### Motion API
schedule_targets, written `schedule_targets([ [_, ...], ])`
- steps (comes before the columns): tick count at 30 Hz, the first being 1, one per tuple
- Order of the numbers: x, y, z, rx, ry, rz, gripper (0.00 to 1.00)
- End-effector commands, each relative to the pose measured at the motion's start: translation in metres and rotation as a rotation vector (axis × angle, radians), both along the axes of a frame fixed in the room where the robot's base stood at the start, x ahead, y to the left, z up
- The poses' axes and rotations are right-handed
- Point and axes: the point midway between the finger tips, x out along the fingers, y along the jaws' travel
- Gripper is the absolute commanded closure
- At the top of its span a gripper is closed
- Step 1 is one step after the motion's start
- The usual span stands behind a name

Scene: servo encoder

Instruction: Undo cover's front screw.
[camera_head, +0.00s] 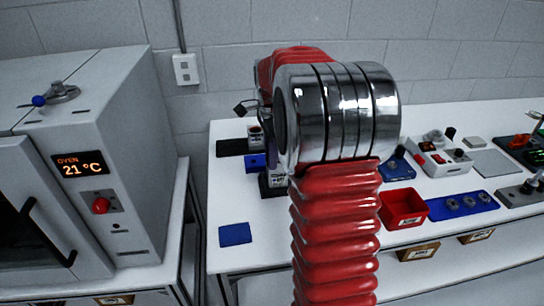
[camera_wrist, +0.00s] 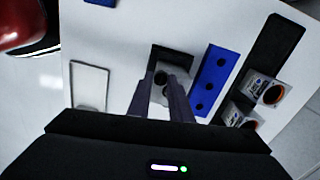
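In the wrist view a small grey-white unit (camera_wrist: 158,92) with dark round spots sits on a black base, between and beyond my fingertips. It looks like the encoder unit; I cannot make out its cover or front screw. In the head view a dark, labelled unit (camera_head: 272,184) shows beside my arm, partly hidden by it. My gripper (camera_wrist: 161,80) points down at the unit, its two dark fingers apart with a gap between them. I cannot tell whether they touch it.
A blue strip with holes (camera_wrist: 212,82) lies just right of the unit. Beyond it is a black strip (camera_wrist: 274,52) and two small units with copper-coloured ends (camera_wrist: 273,93). A pale framed tray (camera_wrist: 90,86) lies left. A red bin (camera_head: 402,209) and an oven (camera_head: 85,170) stand farther off.

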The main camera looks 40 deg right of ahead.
Motion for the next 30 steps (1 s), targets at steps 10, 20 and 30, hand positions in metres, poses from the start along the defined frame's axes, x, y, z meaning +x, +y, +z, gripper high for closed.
schedule_targets([
  [10,-0.0008,0.0003,-0.0002,0.001,0.003,0.0,1.0],
  [20,-0.0003,0.002,-0.0004,0.0,0.004,0.009,1.0],
  [30,-0.0003,0.0036,-0.0007,0.005,0.005,0.021,1.0],
])
